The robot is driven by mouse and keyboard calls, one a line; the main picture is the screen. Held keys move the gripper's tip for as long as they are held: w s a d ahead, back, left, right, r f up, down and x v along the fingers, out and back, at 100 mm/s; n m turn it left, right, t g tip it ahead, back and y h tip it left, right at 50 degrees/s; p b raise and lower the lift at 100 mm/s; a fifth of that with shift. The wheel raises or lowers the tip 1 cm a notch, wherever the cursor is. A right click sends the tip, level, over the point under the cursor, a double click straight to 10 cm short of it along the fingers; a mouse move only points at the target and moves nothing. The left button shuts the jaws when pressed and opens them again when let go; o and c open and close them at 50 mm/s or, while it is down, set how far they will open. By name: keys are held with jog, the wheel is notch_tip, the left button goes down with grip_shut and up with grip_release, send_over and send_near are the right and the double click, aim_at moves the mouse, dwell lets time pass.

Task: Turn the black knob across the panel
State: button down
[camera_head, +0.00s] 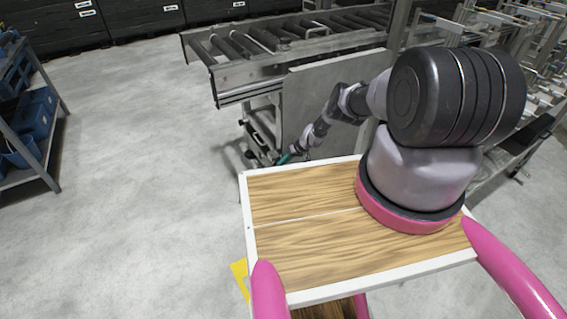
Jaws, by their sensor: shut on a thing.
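A flat grey panel (305,92) stands under the end of the roller conveyor, right of the picture's middle. My arm reaches over the wooden top to its lower left side. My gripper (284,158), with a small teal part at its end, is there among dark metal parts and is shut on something. It is small and far off in this view. The black knob cannot be made out apart from the gripper and the dark parts around it.
A roller conveyor (235,72) runs across the back above the panel. A shelf with blue bins (35,115) stands at the left edge. Dark cabinets (145,15) line the back. The grey floor (140,160) between shelf and conveyor is clear.

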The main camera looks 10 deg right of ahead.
dwell(0.3)
jog(key=c, duration=0.9)
grip_release()
jog(key=shift+d+r, duration=0.4)
jog(key=shift+r, duration=0.05)
jog(key=v, duration=0.9)
jog(key=shift+s+d+r, duration=0.15)
jog(key=shift+r, duration=0.1)
